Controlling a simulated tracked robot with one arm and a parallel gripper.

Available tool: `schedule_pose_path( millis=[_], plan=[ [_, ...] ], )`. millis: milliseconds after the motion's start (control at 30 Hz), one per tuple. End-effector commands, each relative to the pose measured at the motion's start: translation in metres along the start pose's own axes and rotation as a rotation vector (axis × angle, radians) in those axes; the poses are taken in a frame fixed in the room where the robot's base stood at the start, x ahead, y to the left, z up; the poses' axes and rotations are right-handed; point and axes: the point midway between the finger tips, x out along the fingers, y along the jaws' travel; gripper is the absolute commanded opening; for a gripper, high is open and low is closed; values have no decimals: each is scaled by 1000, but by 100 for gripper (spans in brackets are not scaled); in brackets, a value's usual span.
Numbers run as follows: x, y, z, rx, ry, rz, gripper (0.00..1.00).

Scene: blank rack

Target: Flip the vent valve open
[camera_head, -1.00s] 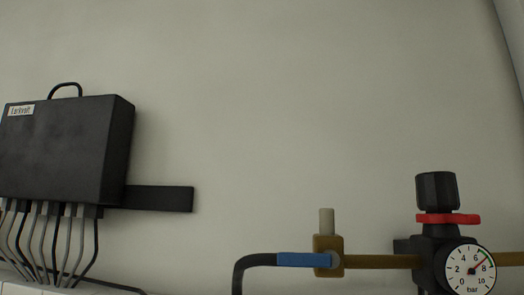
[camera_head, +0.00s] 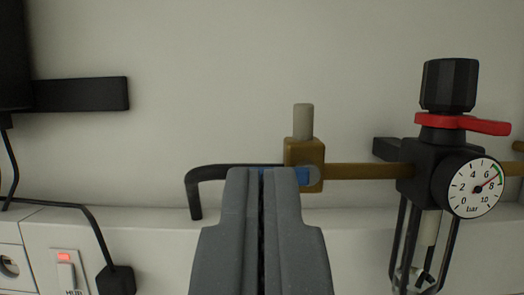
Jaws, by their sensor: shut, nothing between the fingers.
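The vent valve (camera_head: 304,151) is a small brass block with a pale upright stem on top, right of centre. Its blue lever (camera_head: 301,176) points left from a grey round pivot on the block, in line with the brass pipe (camera_head: 365,171). A black hose (camera_head: 225,172) leads left from behind the lever and bends down. My gripper (camera_head: 262,171) is shut and empty. Its fingertips show in front of the lever and hide most of its left part. I cannot tell whether they touch it.
A black regulator (camera_head: 418,182) with a red lever (camera_head: 470,123) and a round gauge (camera_head: 474,188) stands to the right. A black box (camera_head: 13,55) and flat bar (camera_head: 80,95) are at the left. A switch (camera_head: 66,272) sits lower left. The wall above the valve is clear.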

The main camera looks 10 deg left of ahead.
Motion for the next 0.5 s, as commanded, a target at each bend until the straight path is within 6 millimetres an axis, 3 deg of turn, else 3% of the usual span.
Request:
schedule_pose_path(
  millis=[233,500],
  plan=[
    [9,1,-1,0,-2,1,0],
    [41,0,-3,-1,-1,1,0]
  ],
)
